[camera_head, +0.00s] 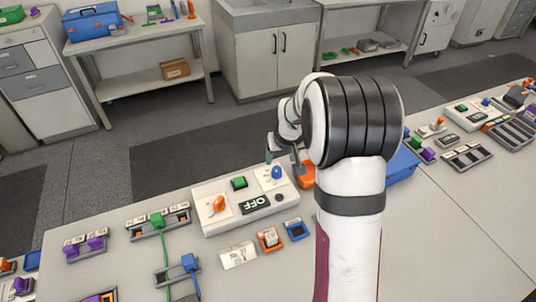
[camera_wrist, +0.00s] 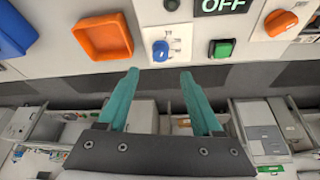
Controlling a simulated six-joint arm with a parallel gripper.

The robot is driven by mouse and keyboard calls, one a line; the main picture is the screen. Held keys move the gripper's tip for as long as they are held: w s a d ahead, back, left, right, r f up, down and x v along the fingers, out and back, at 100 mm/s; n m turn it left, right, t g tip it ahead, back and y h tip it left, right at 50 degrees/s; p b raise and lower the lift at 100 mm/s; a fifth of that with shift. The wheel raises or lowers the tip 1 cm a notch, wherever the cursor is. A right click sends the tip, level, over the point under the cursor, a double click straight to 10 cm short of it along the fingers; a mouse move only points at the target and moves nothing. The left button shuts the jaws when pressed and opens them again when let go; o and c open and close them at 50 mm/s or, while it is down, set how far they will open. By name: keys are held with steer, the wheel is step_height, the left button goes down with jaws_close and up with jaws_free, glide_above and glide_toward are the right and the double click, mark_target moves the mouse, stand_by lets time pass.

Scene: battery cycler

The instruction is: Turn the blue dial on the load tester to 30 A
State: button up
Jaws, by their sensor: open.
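The load tester (camera_head: 232,219) is a pale box on the bench with a display (camera_head: 254,204) reading OFF. Its blue dial (camera_head: 277,172) sits on a white marked plate at the box's far right; the scale is too small to read. In the wrist view the blue dial (camera_wrist: 160,50) lies just beyond and between the fingertips, not between the jaws. My gripper (camera_wrist: 160,76) has teal fingers spread apart and empty. In the head view my gripper (camera_head: 281,158) is beside the dial at the box's far edge, partly hidden by my arm.
The tester also bears an orange dial (camera_head: 219,203) and a green button (camera_head: 239,183). An orange tray (camera_wrist: 104,37) and a blue bin (camera_wrist: 14,32) stand close beside it. Several small holders and a green cable (camera_head: 165,246) lie nearby. Open floor is beyond the bench.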

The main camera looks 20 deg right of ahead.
mark_target(277, 169)
steer(key=x, duration=0.9)
steer(key=shift+w+f, duration=0.15)
steer(key=shift+f, duration=0.2)
jaws_close()
